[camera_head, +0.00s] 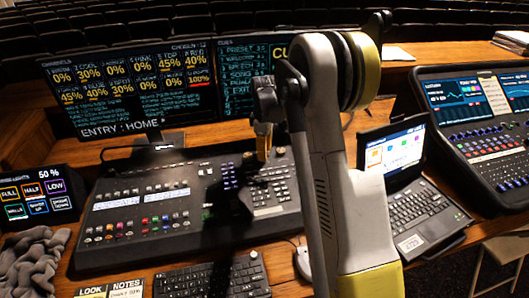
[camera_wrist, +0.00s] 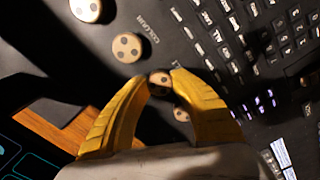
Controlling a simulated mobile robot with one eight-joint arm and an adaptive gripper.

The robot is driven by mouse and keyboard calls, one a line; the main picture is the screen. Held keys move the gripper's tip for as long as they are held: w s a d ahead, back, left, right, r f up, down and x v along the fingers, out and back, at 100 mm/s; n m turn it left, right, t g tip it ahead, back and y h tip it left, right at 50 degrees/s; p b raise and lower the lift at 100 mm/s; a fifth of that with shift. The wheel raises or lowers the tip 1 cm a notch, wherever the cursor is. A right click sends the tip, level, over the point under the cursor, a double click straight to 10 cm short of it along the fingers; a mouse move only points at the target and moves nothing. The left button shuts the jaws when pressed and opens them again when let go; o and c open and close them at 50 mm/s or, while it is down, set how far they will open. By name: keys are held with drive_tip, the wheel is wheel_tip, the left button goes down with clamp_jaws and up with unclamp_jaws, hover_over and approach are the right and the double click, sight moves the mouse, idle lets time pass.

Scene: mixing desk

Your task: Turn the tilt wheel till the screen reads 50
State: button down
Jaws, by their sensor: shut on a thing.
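In the wrist view, several round pale-topped wheels with dark spots stand in a slanting row on the black desk. My gripper (camera_wrist: 160,86) has its two yellow fingers closed around one of them, the gripped wheel (camera_wrist: 160,76). A free wheel (camera_wrist: 127,46) is just up and left of it, and another (camera_wrist: 181,114) is partly hidden behind the right finger. I cannot read which is the tilt wheel. The wide screen (camera_head: 130,88) shows several percentages, including 0%, 30%, 40%, 45% and 100%.
The mixing desk (camera_head: 140,217) has keys and lit buttons. A small touch panel (camera_head: 38,195) at left shows 50 %. A laptop (camera_head: 405,160) and second console (camera_head: 480,120) stand to the right. A keyboard (camera_head: 210,277) and grey cloth (camera_head: 35,262) lie in front.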

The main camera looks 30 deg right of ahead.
idle(0.3)
drive_tip(key=c, duration=1)
unclamp_jaws()
drive_tip(key=shift+c, duration=0.2)
wheel_tip(320, 180, up, 12)
drive_tip(key=shift+r, duration=0.1)
